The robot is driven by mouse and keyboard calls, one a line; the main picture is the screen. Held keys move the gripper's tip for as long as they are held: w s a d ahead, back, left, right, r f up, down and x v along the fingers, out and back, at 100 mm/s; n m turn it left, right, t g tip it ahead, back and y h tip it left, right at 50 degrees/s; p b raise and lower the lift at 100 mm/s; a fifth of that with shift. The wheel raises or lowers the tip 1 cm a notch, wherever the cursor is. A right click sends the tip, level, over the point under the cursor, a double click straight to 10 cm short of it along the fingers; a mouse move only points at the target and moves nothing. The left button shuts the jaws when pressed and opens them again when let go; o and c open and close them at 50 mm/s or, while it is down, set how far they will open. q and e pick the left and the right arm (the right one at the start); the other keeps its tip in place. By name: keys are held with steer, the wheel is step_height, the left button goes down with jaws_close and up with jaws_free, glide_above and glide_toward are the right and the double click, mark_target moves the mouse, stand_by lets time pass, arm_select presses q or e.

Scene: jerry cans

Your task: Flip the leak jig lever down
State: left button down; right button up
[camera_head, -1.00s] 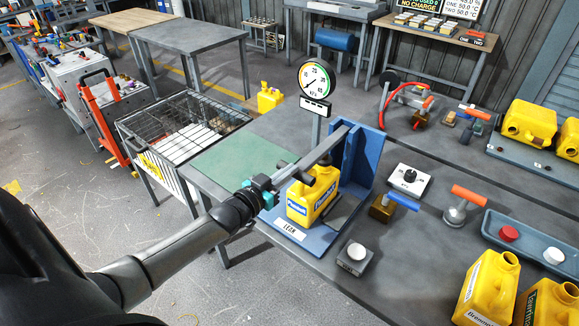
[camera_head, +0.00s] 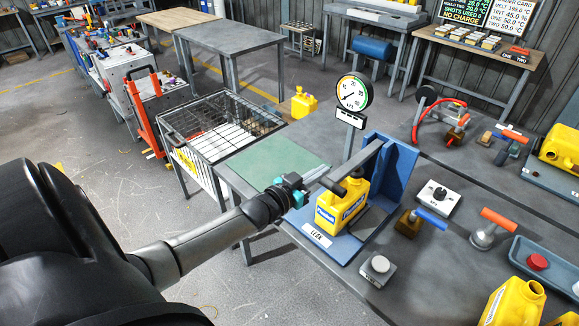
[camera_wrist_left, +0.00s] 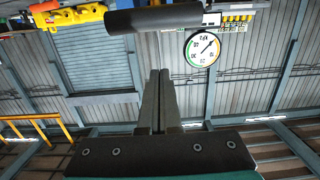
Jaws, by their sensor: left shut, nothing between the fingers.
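The leak jig has a blue base and upright (camera_head: 392,172) with a LEAK label, and a yellow jerry can (camera_head: 342,212) stands upright on it. The jig's grey lever (camera_head: 362,158) runs from the upright out over the can, ending in a black grip (camera_head: 333,186). In the left wrist view the black grip (camera_wrist_left: 155,19) lies across the top, beyond the fingertips. My left gripper (camera_head: 318,174) is beside the grip, with its fingers shut and empty. They also show together in the left wrist view (camera_wrist_left: 159,74). Whether they touch the lever is unclear. My right gripper is out of view.
A round gauge (camera_head: 354,91) stands behind the jig. A grey button box (camera_head: 377,268), a blue-handled valve (camera_head: 410,223) and a white knob panel (camera_head: 437,197) are near it on the bench. A green mat (camera_head: 262,160) lies at left; a wire cage (camera_head: 205,130) stands beyond.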

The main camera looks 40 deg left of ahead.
arm_select(q)
steer(key=s, duration=0.9)
steer(key=shift+s+a, duration=0.35)
steer(key=shift+a, duration=0.05)
steer(key=s+d+f+g+y+b, duration=0.1)
steer(key=s+f+g+b, duration=0.2)
steer(key=f, duration=0.9)
steer(key=s+f+g+b, duration=0.25)
steer(key=s+f, duration=0.25)
steer(key=f, duration=0.6)
steer(key=s+d+f+g+y+b, duration=0.15)
steer(key=s+f+b, duration=0.25)
steer(key=f, duration=0.8)
steer(key=s+d+f+g+b, duration=0.4)
steer(key=s+d+f, duration=0.2)
steer(key=s+f, duration=0.5)
steer(key=s+d+f+m+g+h+b, duration=0.1)
steer(key=s+d+f+g+b, duration=0.3)
steer(key=s+f, duration=0.8)
steer(key=shift+s+d+m+g, duration=0.3)
steer(key=shift+s+d+g, duration=0.2)
steer(key=shift+s+d, duration=0.3)
